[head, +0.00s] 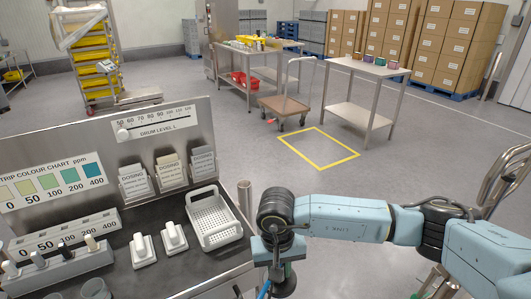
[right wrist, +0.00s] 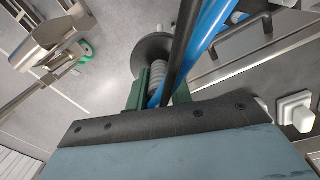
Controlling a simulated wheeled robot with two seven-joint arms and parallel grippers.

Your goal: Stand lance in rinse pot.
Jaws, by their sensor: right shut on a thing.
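My right gripper (head: 285,280) hangs at the bottom of the head view, in front of the bench's right end. In the right wrist view its green fingers (right wrist: 160,92) are shut on a grey ribbed piece (right wrist: 158,75), which appears to be the lance. A dark disc (right wrist: 150,52) sits beyond the fingers, and a blue hose (right wrist: 205,35) and a black tube run alongside. The lance's lower end is hidden. An upright steel tube (head: 245,195) stands at the bench's right end, apart from the gripper; I cannot tell whether it is the rinse pot. My left gripper is out of view.
The bench carries a white basket (head: 214,218), two white blocks with handles (head: 174,237), and a grey rack (head: 60,265) at left. A sign panel (head: 110,150) rises behind. Steel trolley parts (right wrist: 60,35) show in the wrist view. Open floor with a yellow square (head: 318,148) lies beyond.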

